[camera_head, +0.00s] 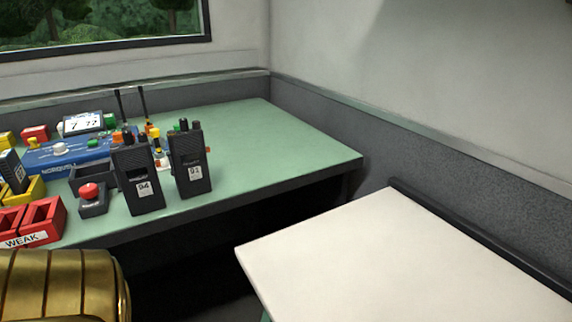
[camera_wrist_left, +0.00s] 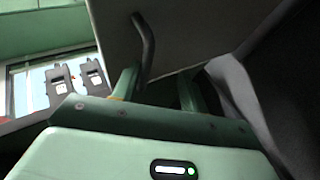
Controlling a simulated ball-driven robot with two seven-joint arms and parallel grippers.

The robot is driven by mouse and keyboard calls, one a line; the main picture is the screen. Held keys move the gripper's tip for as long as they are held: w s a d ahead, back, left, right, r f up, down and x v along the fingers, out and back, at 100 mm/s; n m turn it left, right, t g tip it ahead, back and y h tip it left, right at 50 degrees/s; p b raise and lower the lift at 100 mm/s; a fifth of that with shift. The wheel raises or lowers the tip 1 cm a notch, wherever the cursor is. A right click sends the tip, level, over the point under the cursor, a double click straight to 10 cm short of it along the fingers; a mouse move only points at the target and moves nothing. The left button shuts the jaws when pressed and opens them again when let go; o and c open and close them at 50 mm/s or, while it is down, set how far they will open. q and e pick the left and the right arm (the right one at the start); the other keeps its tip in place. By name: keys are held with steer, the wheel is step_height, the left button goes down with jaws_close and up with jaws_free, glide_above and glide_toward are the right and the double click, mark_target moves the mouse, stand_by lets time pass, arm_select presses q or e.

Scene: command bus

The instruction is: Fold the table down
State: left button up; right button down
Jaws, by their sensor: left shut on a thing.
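The folding table (camera_head: 400,265) is a white panel at the lower right in the head view, raised and roughly level beside the wall. In the left wrist view its pale surface (camera_wrist_left: 195,30) fills the top middle. A dark curved handle (camera_wrist_left: 147,42) runs from the panel down to my left gripper (camera_wrist_left: 158,80). My left gripper is shut on this handle, close to the panel. The exact contact is partly hidden by the fingers and gripper body. My left gripper does not show in the head view, and my right gripper is in neither view.
A green desk (camera_head: 270,135) stands behind and left of the panel, with two black radios (camera_head: 138,181) (camera_head: 191,165), a red button box (camera_head: 91,200) and red bins (camera_head: 42,220). A dark gap separates desk and panel. A dark rail (camera_head: 480,247) runs along the wall.

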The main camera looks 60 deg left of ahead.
arm_select(q)
steer(key=shift+f, duration=0.1)
